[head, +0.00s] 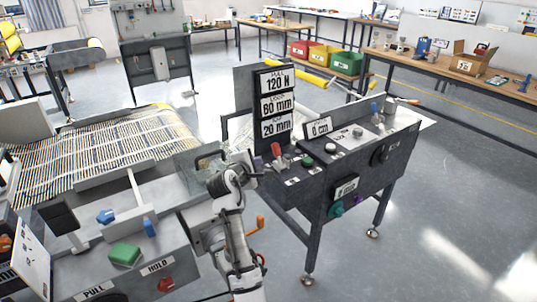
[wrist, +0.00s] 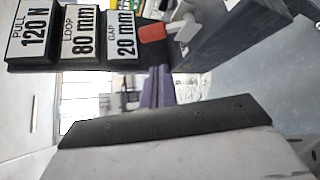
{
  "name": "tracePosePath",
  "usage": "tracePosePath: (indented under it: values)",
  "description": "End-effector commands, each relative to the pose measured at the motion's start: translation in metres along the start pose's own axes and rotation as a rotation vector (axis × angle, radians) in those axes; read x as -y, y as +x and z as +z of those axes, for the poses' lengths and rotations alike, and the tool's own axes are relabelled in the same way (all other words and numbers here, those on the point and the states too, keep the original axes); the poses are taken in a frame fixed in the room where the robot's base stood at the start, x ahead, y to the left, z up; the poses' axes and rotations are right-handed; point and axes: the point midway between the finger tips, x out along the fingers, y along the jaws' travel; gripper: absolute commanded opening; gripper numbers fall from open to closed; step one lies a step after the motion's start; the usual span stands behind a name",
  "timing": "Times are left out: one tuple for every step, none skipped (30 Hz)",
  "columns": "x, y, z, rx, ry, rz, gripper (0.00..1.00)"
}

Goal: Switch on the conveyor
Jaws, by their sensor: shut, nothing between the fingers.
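The conveyor (head: 120,140), with a pale striped mesh on its bed, lies at the left in the head view. A dark control console (head: 345,170) stands in the middle. It carries a red-handled lever (head: 275,150), a green button (head: 307,162), a white button (head: 330,147) and a black knob (head: 380,155). I cannot tell which control belongs to the conveyor. My gripper (wrist: 158,72) is shut and empty, its narrow purple-grey fingers together. In the wrist view the lever's red handle (wrist: 152,33) shows just beyond the fingertips. I see no clear contact.
A sign post (head: 275,100) reads pull 120 N, loop 80 mm, gap 20 mm. The floor (head: 420,235) at right is clear.

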Motion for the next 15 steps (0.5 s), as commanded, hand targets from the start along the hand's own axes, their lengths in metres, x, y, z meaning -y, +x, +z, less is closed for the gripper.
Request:
tracePosePath:
  values:
    - [-0.001,0.002,0.000,0.000,0.000,0.000,0.00]
    - [-0.001,0.004,0.001,0.001,0.000,0.000,0.00]
    - [-0.001,0.007,0.001,0.001,0.000,-0.001,0.00]
    - [-0.002,0.010,0.001,0.001,0.000,-0.002,0.00]
    - [-0.002,0.014,0.001,0.001,0.000,-0.001,0.00]
    - [-0.002,0.020,0.002,0.001,0.000,-0.002,0.00]
    - [-0.002,0.025,0.002,0.001,0.001,-0.002,0.00]
    - [-0.002,0.030,0.001,0.001,0.000,-0.002,0.00]
    - [-0.003,0.037,0.001,0.001,0.000,-0.002,0.00]
    - [-0.003,0.042,0.001,0.001,-0.001,-0.002,0.00]
    - [-0.003,0.047,0.002,0.001,0.000,-0.001,0.00]
    - [-0.003,0.054,0.001,0.000,0.000,-0.002,0.00]
    - [-0.003,0.059,0.001,0.001,0.000,-0.002,0.00]
    - [-0.003,0.064,0.002,0.001,0.000,-0.002,0.00]
    - [-0.003,0.070,0.002,0.001,0.000,-0.001,0.00]
